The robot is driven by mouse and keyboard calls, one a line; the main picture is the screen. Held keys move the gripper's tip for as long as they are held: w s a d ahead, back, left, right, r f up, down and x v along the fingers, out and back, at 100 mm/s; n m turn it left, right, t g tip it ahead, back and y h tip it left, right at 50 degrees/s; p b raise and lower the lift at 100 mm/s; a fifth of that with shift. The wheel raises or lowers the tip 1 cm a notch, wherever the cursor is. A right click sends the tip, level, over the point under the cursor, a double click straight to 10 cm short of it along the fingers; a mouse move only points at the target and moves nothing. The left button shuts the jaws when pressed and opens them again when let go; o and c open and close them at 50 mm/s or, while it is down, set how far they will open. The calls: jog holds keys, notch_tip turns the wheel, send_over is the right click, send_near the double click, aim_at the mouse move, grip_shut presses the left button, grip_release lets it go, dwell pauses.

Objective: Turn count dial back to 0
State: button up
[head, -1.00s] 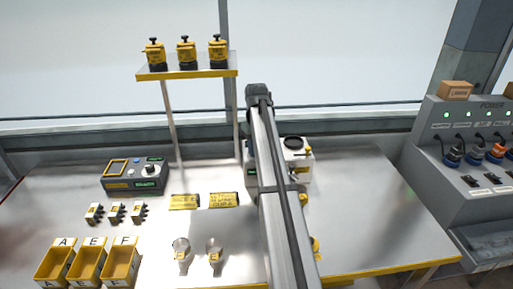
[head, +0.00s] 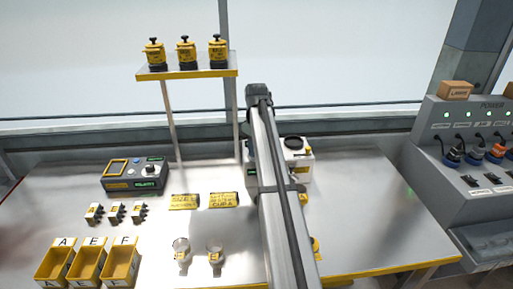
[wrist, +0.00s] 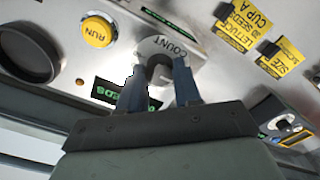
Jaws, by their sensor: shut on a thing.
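The count dial (wrist: 160,72) is a dark knob on the white face of the seeder, under a grey plate marked COUNT, in the wrist view. My gripper (wrist: 160,80) is shut on it, one blue-grey finger on each side. The fingers hide part of the knob, and I cannot read its setting. In the head view the seeder (head: 306,165) stands at the back of the bench, and my arm covers its front. My gripper and the dial are hidden there.
A yellow RUN button (wrist: 97,31) and a dark round opening (wrist: 28,52) are on the seeder's face beside the dial. A green display (wrist: 112,92) is partly covered by a finger. Yellow cards (head: 223,200), two cups and yellow bins (head: 121,265) lie left of my arm. The bench's right side is clear.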

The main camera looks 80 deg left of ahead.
jog(key=o, duration=1)
jog(key=shift+o, duration=0.2)
notch_tip(320, 180, up, 14)
jog(key=shift+w+f, duration=0.1)
jog(key=shift+f, duration=0.05)
